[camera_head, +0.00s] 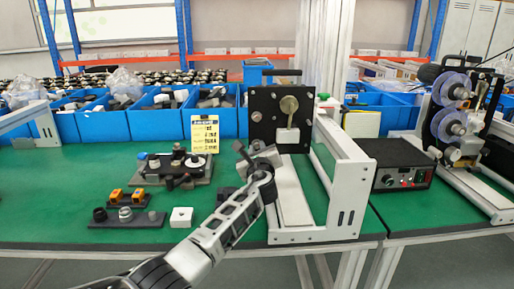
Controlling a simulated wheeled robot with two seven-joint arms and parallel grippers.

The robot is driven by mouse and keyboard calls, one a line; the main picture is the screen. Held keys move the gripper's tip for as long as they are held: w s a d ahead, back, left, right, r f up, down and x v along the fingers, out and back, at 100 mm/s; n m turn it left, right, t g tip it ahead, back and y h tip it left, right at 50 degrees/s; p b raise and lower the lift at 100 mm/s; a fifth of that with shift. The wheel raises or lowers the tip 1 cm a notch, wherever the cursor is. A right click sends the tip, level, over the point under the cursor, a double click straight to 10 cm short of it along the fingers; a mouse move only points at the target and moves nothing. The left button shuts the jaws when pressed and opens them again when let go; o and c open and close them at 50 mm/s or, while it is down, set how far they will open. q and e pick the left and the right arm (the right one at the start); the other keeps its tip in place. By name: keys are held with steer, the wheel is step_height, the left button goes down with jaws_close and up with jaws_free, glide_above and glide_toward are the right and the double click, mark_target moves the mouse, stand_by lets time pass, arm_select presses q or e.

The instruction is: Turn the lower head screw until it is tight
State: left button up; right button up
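A black upright plate (262,129) stands in a white frame at the middle of the bench, with a brass-coloured round part (289,105) and a white block (287,136) on its face. I cannot make out which small part is the lower head screw; it is too small or hidden. My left gripper (254,154) is in front of the plate's lower left edge, at the end of my grey arm. Whether it touches the plate, and whether its fingers are apart, is unclear. My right gripper is not in view.
The white frame (349,185) stands right of my gripper. A black control box (396,164) and a machine with blue reels (449,124) are farther right. Fixtures (179,170) and a white cube (181,217) lie left. Blue bins (104,127) line the back. Green bench top is clear at far left.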

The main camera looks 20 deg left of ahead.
arm_select(q)
jaws_close()
steer(key=shift+r+p, duration=0.2)
steer(key=shift+p, duration=0.2)
steer(key=shift+r+m+p, duration=0.3)
steer(key=shift+m+p, duration=0.6)
steer(key=shift+p, duration=0.2)
steer(key=shift+a+r+m+p, duration=0.1)
steer(key=shift+m+p, duration=0.9)
steer(key=shift+p, duration=0.05)
steer(key=shift+m+p, duration=0.95)
steer(key=shift+m, duration=0.25)
steer(key=shift+f+m+p, duration=0.2)
steer(key=shift+m+p, duration=0.3)
steer(key=shift+m, duration=0.5)
steer(key=shift+f+m, duration=0.35)
steer(key=shift+m, duration=0.45)
steer(key=o, duration=0.5)
jaws_free()
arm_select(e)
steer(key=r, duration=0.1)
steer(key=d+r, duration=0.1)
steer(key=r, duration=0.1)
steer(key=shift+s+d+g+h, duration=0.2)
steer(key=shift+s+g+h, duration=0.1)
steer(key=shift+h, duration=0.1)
